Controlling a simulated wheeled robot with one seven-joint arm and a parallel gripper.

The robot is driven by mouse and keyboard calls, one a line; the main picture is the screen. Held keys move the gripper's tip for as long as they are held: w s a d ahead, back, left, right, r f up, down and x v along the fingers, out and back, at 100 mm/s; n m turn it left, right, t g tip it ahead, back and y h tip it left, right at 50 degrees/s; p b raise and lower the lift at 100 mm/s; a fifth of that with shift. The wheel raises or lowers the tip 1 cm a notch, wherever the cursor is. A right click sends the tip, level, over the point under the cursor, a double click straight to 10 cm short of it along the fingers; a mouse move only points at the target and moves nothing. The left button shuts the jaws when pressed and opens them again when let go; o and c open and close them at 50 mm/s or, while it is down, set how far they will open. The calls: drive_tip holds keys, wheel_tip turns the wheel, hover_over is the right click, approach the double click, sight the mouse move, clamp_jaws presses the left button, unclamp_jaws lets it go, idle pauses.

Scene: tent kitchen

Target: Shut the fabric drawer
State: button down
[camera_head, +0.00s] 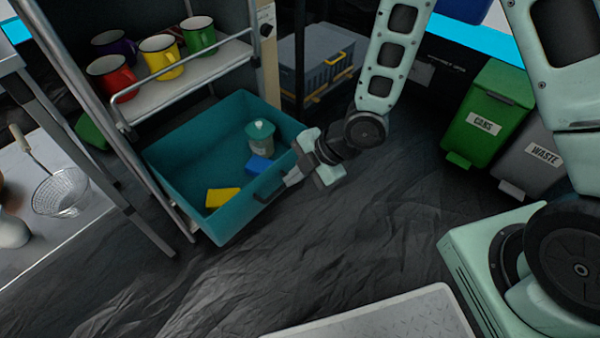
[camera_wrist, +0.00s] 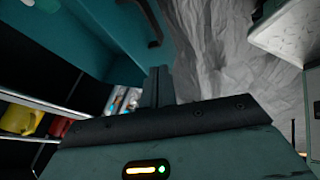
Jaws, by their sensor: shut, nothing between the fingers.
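The teal fabric drawer (camera_head: 225,218) is pulled out from the lower part of the metal shelf unit in the head view. A dark handle (camera_head: 268,189) is on its front face. In the drawer are a yellow sponge (camera_head: 222,197), a blue block (camera_head: 259,165) and a jar with a teal lid (camera_head: 261,135). My gripper (camera_head: 290,179) is shut and empty, at the drawer's front right end beside the handle; I cannot tell whether it touches. In the wrist view the shut fingers (camera_wrist: 157,85) show near the teal drawer wall (camera_wrist: 85,38) and its dark handle (camera_wrist: 154,25).
Red, yellow, green and purple mugs stand on the shelf (camera_head: 190,72) above the drawer. A grey crate (camera_head: 318,62) stands behind. A green cans bin (camera_head: 487,115) and a grey waste bin (camera_head: 527,150) are at the right. The dark creased floor in front is clear.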

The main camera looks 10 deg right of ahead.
sight(257, 187)
drive_tip(key=w+a+f, duration=0.1)
drive_tip(key=w+a+f+b, duration=0.1)
drive_tip(key=a+f, duration=0.1)
drive_tip(key=w+a+f+b, duration=0.1)
drive_tip(key=a, duration=0.1)
drive_tip(key=shift+w+f, duration=0.25)
drive_tip(key=shift+w, duration=0.1)
drive_tip(key=shift+w+a, duration=0.2)
drive_tip(key=shift+w, duration=0.1)
drive_tip(key=shift+r, duration=0.1)
